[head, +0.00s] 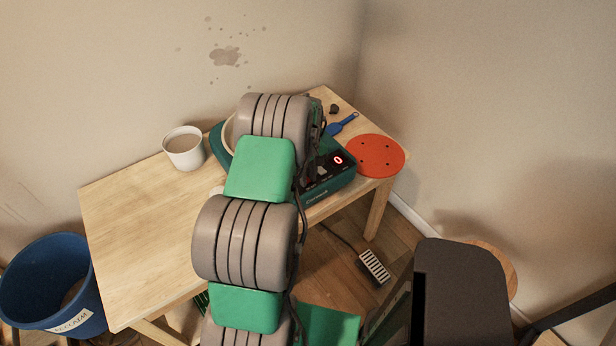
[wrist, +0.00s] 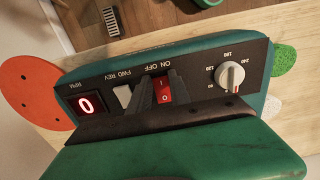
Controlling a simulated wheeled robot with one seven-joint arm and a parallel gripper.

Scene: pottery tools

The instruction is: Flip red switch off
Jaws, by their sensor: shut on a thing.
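The red switch (wrist: 165,84) is on the black front panel of the green pottery wheel machine (wrist: 200,55), under the ON OFF label, and shows white I and O marks. My gripper (wrist: 161,92) is at the panel, its two dark fingers on either side of the switch and shut on it. Which way the rocker is tilted is hard to tell. The red display (wrist: 90,105) reads 0. In the head view the machine (head: 335,182) is partly behind my arm, which hides the switch and gripper.
A white FWD REV switch (wrist: 123,95) and a speed knob (wrist: 231,74) flank the red switch. On the wooden table (head: 135,230) are a white cup (head: 184,148), an orange disc (head: 376,156) and a blue tool (head: 342,124). A foot pedal (head: 374,266) and blue bucket (head: 50,285) are below.

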